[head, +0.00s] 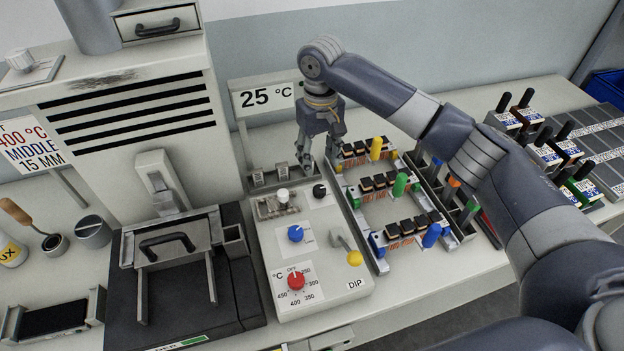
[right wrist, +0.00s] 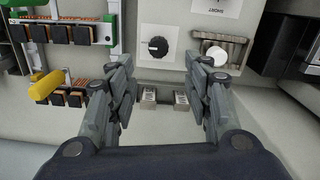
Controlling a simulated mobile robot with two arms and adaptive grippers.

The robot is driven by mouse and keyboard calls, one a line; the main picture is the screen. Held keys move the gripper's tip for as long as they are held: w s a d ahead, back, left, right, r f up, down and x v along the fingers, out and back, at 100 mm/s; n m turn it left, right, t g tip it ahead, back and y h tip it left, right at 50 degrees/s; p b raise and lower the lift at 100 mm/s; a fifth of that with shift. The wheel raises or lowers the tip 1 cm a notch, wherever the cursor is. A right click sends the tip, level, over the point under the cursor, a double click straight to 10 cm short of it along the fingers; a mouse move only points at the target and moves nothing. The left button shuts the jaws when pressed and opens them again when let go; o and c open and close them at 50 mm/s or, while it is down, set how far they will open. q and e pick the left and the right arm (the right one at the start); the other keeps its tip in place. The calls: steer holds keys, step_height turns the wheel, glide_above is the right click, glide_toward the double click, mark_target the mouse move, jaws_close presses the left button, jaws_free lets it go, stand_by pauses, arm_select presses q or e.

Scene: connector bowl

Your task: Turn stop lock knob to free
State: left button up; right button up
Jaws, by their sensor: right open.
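A grey control box (head: 322,280) carries several controls. A round black knob (head: 320,191) sits at its far right corner. A white knob (head: 283,196) stands on a metal slide to its left. No readable label tells which one is the stop lock knob. My right gripper (head: 319,160) is open and empty, pointing down just beyond the box's far edge. In the right wrist view the black knob (right wrist: 158,47) lies ahead of the open fingers (right wrist: 165,85), apart from them; the white knob (right wrist: 216,56) is near the right finger. My left gripper is not in view.
Two small metal blocks (right wrist: 164,98) lie between the fingers in the wrist view. A blue knob (head: 295,233), a red dial (head: 296,281) and a yellow-tipped lever (head: 354,257) share the box. A connector rack (head: 376,267) stands close on the right, a solder machine (head: 150,160) on the left.

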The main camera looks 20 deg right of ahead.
mark_target(320, 188)
steer(key=shift+s+d+f+p, duration=0.1)
steer(key=shift+s+f+p, duration=0.1)
steer(key=shift+f, duration=0.3)
steer(key=shift+s+d+f+p, duration=0.1)
steer(key=shift+s+f+p, duration=0.1)
steer(key=shift+f, duration=0.25)
step_height(320, 188, down, 4)
steer(key=shift+r+p, duration=0.25)
steer(key=shift+p, duration=0.1)
steer(key=f, duration=0.3)
steer(key=shift+w, duration=0.25)
steer(key=shift+f+p, duration=0.35)
steer(key=shift+f, duration=0.6)
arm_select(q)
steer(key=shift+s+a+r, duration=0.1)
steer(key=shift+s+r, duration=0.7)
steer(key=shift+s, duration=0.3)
arm_select(e)
steer(key=c, duration=1.1)
